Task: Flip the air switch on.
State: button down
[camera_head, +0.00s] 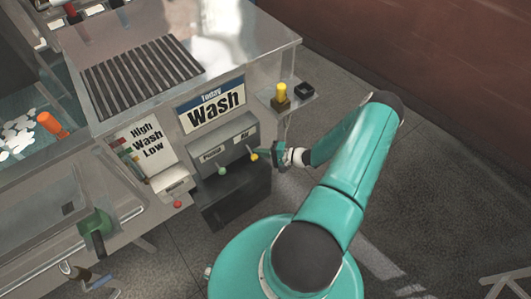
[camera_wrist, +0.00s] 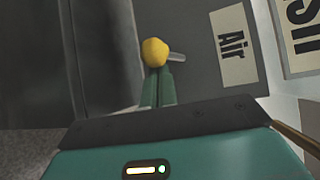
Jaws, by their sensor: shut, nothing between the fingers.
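The air switch is a small lever with a yellow ball knob (camera_head: 254,157), below the "Air" label (camera_head: 241,137) on the dark grey control box (camera_head: 224,142). In the wrist view, the yellow knob (camera_wrist: 155,51) is just ahead of my fingertips, with a short grey stem to its right. My gripper (camera_head: 262,151) reaches in from the right, its green fingers shut and empty. The fingertips (camera_wrist: 156,72) appear to meet or nearly meet the knob; contact cannot be told. The "Air" label (camera_wrist: 234,45) also shows in the wrist view.
A green-knobbed lever (camera_head: 222,171) stands left of the air switch, under another label. A box with a red knob (camera_head: 178,204) is further left. A yellow button (camera_head: 281,91) sits on a side shelf above my gripper. Open floor (camera_head: 440,180) lies to the right.

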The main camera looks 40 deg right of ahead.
jog(key=shift+s+r+m+g+h, duration=0.1)
jog(key=shift+r+m+g+h, duration=0.1)
jog(key=shift+r+m+g, duration=0.3)
jog(key=shift+s+r+m+g+h, duration=0.1)
jog(key=shift+r+m+g+h, duration=0.1)
jog(key=shift+g, duration=0.5)
dwell(0.4)
jog(key=shift+a+r+m+g+h, duration=0.1)
jog(key=shift+r+m+g+h, duration=0.3)
jog(key=shift+r+g, duration=0.5)
jog(key=shift+w+r, duration=0.15)
jog(key=shift+r, duration=0.3)
dwell(2.4)
jog(key=shift+r, duration=0.65)
jog(key=shift+r, duration=0.1)
